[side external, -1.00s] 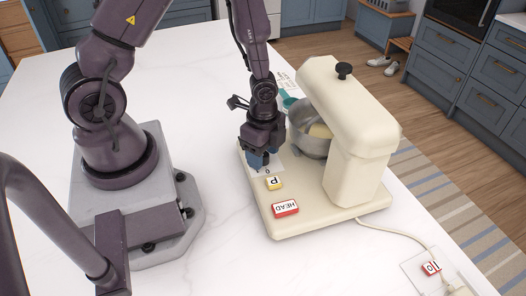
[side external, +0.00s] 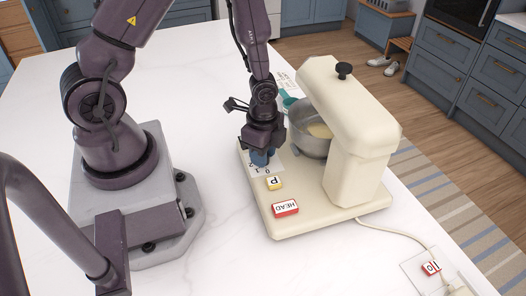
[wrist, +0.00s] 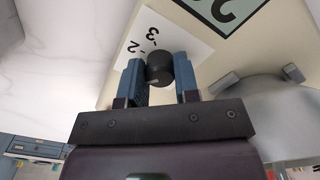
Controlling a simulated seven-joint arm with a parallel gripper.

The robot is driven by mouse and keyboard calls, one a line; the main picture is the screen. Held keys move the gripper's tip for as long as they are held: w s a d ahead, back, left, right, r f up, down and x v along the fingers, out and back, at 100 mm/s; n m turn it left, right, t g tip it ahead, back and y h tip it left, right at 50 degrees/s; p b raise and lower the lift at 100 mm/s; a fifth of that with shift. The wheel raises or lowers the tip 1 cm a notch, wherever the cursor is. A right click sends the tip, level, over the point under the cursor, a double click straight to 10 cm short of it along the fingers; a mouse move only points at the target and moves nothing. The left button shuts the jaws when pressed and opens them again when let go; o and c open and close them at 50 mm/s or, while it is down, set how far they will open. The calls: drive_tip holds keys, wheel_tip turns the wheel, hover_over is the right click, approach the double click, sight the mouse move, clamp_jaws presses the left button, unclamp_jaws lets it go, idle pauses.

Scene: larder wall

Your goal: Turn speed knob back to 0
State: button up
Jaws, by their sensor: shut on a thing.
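The speed knob (wrist: 160,70) is dark and round, between the two blue fingers of my gripper (wrist: 159,80) in the wrist view. My gripper is shut on it. A small light mark shows on the knob's near edge. Its white scale plate (wrist: 180,38) shows 2 and 3 beyond the fingers. In the side view my gripper (side external: 262,158) points down at the dial on the base of the cream stand mixer (side external: 345,120). The numbers 0, 1 and 2 show around the fingers there, and the knob itself is hidden.
A metal bowl (side external: 308,140) with pale contents stands close on the right. A red-and-white switch (side external: 431,268) is at lower right.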

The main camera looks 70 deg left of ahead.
drive_tip(key=n, duration=0.4)
drive_tip(key=shift+n, duration=1.9)
drive_tip(key=o, duration=0.9)
drive_tip(key=shift+r, duration=0.1)
wheel_tip(320, 180, up, 13)
drive_tip(key=shift+f, duration=0.1)
